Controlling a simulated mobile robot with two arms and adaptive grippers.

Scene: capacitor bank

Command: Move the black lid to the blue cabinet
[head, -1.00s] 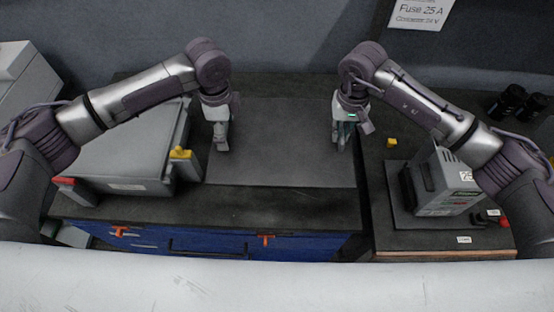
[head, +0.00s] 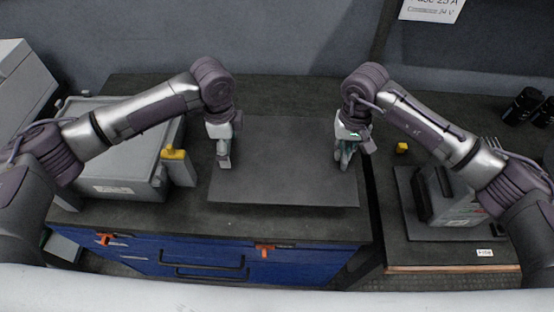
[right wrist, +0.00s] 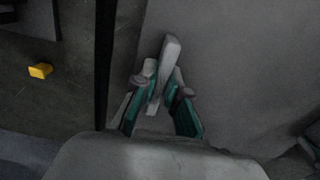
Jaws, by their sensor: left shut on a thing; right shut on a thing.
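The black lid (head: 285,175) is a flat dark panel, level over the top of the blue cabinet (head: 205,262). I cannot tell whether it touches the cabinet top or hangs just above it. My left gripper (head: 224,160) is shut on the lid near its left edge. My right gripper (head: 345,157) is shut on it near the right edge. In the right wrist view, the right gripper's fingers (right wrist: 160,105) close around a light grey bar-shaped handle (right wrist: 168,62) that stands up from the lid.
A grey case (head: 115,150) with a yellow latch (head: 174,154) stands left of the lid. On the right, beyond a narrow gap, another bench holds a grey device (head: 455,200) and a small yellow block (head: 402,147). Orange handles (head: 265,249) project from the cabinet front.

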